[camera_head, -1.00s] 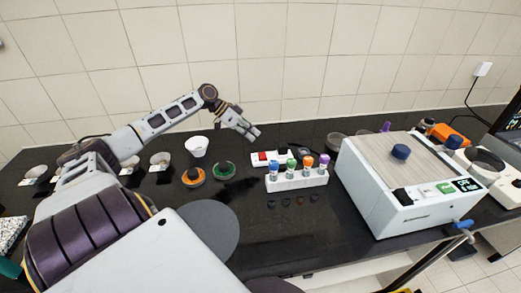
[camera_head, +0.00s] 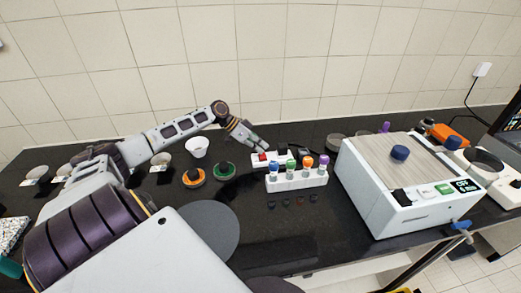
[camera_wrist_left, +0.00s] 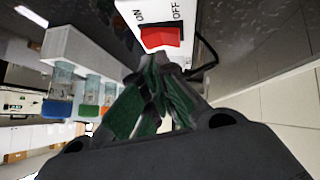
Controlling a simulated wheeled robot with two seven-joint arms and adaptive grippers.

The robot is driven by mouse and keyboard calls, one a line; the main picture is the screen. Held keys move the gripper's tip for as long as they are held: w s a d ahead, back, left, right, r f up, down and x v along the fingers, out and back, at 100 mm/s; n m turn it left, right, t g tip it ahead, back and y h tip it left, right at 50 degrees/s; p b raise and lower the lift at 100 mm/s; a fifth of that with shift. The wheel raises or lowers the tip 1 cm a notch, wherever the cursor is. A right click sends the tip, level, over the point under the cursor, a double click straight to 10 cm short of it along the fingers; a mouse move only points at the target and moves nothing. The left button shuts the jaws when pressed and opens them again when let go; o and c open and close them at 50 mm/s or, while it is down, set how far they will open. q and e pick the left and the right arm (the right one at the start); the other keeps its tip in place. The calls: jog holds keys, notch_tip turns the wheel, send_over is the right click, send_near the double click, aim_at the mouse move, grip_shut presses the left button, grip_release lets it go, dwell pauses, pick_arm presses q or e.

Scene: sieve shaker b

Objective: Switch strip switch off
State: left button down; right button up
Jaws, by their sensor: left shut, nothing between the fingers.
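The white power strip (camera_head: 256,164) lies on the black bench behind the vial rack, with a red switch (camera_head: 263,157) at its left end. In the left wrist view the red switch (camera_wrist_left: 160,37) shows large on the strip, with the labels ON and OFF beside it. I cannot tell which side is pressed down. My left gripper (camera_head: 263,148) is shut and empty, with its fingertips just above and behind the switch. In the left wrist view the fingertips (camera_wrist_left: 168,68) are close to the switch; contact cannot be told. My right gripper is not in view.
A white rack (camera_head: 297,181) of colour-capped vials stands right in front of the strip. A large white machine (camera_head: 385,190) stands to the right. A white cup (camera_head: 196,147) and orange (camera_head: 193,178) and green (camera_head: 224,170) round pieces lie to the left. The tiled wall is behind.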

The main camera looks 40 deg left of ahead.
pick_arm(q)
jog(key=shift+s+d+f, duration=0.1)
jog(key=shift+d+f, duration=0.1)
jog(key=shift+f, duration=0.5)
jog(key=shift+f+p, duration=0.1)
jog(key=shift+p, duration=0.25)
jog(key=shift+w+a+b, duration=0.2)
jog(key=shift+a+b, duration=0.05)
jog(key=shift+b, duration=0.15)
jog(key=shift+w+a, duration=0.2)
jog(key=shift+a, duration=0.05)
jog(key=shift+a+b, duration=0.1)
jog(key=shift+b, duration=0.2)
